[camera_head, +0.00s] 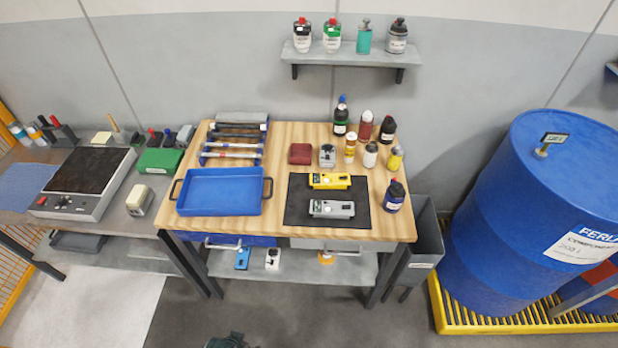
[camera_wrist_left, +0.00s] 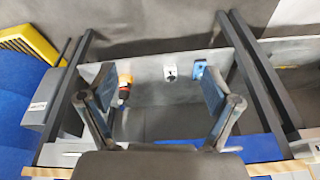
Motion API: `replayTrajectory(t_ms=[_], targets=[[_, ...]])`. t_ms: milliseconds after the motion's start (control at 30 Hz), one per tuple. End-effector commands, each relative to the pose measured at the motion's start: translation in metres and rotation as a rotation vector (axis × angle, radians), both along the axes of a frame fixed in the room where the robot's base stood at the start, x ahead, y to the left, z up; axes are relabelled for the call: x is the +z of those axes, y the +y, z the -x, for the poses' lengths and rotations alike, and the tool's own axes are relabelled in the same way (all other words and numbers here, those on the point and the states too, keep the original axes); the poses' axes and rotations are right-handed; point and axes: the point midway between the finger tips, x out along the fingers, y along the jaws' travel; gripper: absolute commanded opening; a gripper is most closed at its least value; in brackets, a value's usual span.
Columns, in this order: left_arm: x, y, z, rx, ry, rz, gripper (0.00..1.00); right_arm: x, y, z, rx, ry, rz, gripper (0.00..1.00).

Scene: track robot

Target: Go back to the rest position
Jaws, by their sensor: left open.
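My left gripper (camera_wrist_left: 158,90) shows in the left wrist view with its two fingers spread wide apart. It is open and nothing is between the fingertips. Behind it I see the lower shelf (camera_wrist_left: 148,122) of the workbench, with the bench's wooden edge along the bottom of that view. In the head view neither gripper can be made out clearly. A small dark part at the bottom edge may be mine. My right gripper is not seen.
The wooden workbench (camera_head: 285,225) holds a blue tray (camera_head: 219,211), a yellow device (camera_head: 330,181), a grey device (camera_head: 331,209) and several bottles. A blue drum (camera_head: 500,210) stands on a yellow pallet (camera_head: 445,318) at right. Floor in front is clear.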

Motion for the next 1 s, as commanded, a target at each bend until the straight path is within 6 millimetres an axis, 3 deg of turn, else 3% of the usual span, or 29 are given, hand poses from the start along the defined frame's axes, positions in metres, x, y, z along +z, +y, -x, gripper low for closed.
replayTrajectory(t_ms=[267, 433, 600, 700, 833, 1000], targets=[[-0.082, -0.003, -0.004, -0.004, 0.037, 0.001, 0.89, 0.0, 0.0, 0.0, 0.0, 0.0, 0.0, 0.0], [-0.151, -0.002, 0.006, -0.008, 0.067, -0.001, 0.89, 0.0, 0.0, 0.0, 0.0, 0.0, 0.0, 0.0], [-0.245, 0.002, 0.043, -0.016, 0.11, -0.006, 0.89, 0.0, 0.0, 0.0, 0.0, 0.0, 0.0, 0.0], [-0.287, 0.006, 0.071, -0.021, 0.13, -0.007, 0.89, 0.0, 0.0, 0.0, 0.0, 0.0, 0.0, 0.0], [-0.318, 0.01, 0.1, -0.025, 0.146, -0.008, 0.89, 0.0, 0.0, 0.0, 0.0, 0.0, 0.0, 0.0], [-0.331, 0.013, 0.113, -0.027, 0.151, -0.01, 0.89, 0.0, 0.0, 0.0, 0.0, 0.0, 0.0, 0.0]])
